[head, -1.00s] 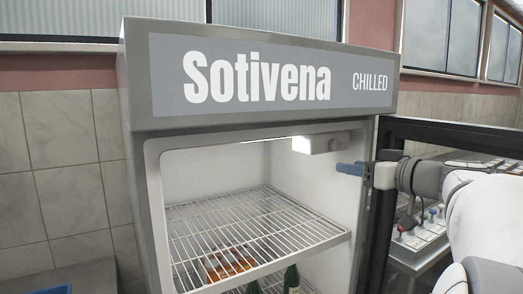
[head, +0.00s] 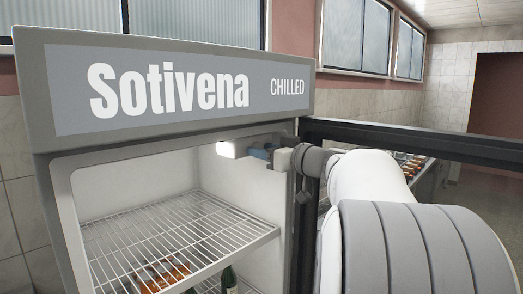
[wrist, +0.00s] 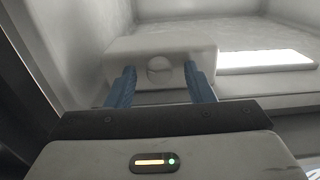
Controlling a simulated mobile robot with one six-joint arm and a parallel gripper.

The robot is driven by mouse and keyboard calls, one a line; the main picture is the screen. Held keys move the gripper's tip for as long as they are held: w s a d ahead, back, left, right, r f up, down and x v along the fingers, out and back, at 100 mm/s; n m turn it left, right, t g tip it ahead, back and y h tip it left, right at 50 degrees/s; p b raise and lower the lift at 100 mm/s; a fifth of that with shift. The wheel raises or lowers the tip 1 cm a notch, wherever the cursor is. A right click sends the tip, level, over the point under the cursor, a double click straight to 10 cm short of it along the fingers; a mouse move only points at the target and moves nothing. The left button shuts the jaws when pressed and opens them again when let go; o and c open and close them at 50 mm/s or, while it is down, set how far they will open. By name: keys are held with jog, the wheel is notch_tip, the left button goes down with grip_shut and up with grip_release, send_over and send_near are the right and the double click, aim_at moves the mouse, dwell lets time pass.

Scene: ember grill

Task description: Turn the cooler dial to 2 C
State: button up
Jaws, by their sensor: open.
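The cooler (head: 180,95) stands with its door open, its "Sotivena CHILLED" sign across the top. The dial (wrist: 158,69) is a small round knob on a pale housing (wrist: 118,48) under the cooler's ceiling in the wrist view. My gripper (wrist: 160,76) is open, with one blue finger to each side of the dial and the dial in the gap between them. I cannot tell whether the fingers touch it. In the head view my gripper (head: 262,153) reaches into the upper right of the cooler and hides the dial. No dial markings are readable.
A lit lamp (wrist: 265,59) sits beside the housing. The open door's dark frame (head: 420,140) extends right, behind my arm. The space above the shelf is free.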

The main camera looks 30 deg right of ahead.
jog(key=shift+c, duration=0.2)
jog(key=c, duration=0.9)
jog(key=shift+a, duration=0.15)
jog(key=shift+c, duration=0.3)
jog(key=m+b, duration=0.7)
jog(key=shift+f+b, duration=0.1)
jog(key=shift+b, duration=0.2)
jog(key=shift+m+b, duration=0.55)
jog(key=shift+m, duration=1.95)
